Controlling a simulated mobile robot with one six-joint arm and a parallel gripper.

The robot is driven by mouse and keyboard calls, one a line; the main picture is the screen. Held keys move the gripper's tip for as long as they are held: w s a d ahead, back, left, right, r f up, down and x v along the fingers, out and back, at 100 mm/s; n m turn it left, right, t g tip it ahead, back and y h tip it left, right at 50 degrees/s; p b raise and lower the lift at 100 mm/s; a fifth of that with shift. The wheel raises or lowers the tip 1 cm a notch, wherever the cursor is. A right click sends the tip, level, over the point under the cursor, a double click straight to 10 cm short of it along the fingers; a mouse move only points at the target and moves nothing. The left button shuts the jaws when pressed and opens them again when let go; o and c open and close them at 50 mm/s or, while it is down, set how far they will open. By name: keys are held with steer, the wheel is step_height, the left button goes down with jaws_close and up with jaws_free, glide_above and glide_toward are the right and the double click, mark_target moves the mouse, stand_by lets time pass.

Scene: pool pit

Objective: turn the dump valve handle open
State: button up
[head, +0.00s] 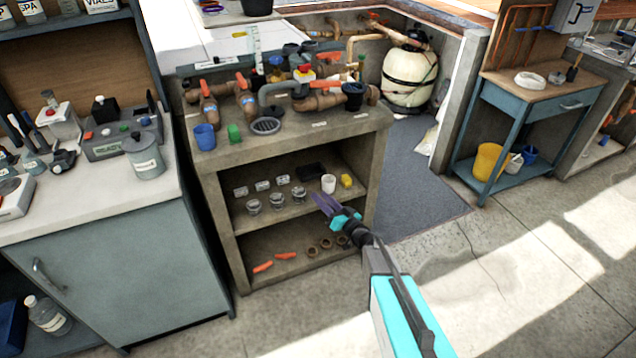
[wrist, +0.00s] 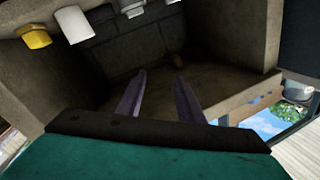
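Several orange valve handles sit on the brown pipework on top of the concrete bench in the head view: one at the left (head: 203,88), one beside it (head: 241,81), and one further right (head: 328,83). No label shows which one is the dump valve handle. My gripper (head: 323,203) is in front of the bench's shelf opening, well below the pipework. In the wrist view its two purple fingers (wrist: 158,94) are apart with nothing between them. No valve handle on the pipework shows in the wrist view.
The bench (head: 215,205) has a middle shelf with a white cup (head: 328,183), a yellow item (head: 346,180) and glass jars (head: 276,201). Loose orange handles (head: 285,255) lie on the bottom shelf. A blue cup (head: 205,137) stands on top. The floor at the right is open.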

steer(key=s+d+f+m+g+h, duration=0.35)
steer(key=s+d+f+h, duration=0.25)
steer(key=s+f, duration=0.6)
steer(key=s+d+f+m+g+h, duration=0.2)
steer(key=s+d+f+g+h, duration=0.3)
steer(key=s+f, duration=0.7)
steer(key=s+a+n+g, duration=0.1)
steer(key=s+g, duration=0.5)
steer(key=s, duration=0.9)
steer(key=s+a+r+n+g, duration=0.1)
steer(key=s+n+g, duration=0.2)
steer(key=s, duration=1.2)
steer(key=g, duration=0.3)
steer(key=shift+y, duration=0.3)
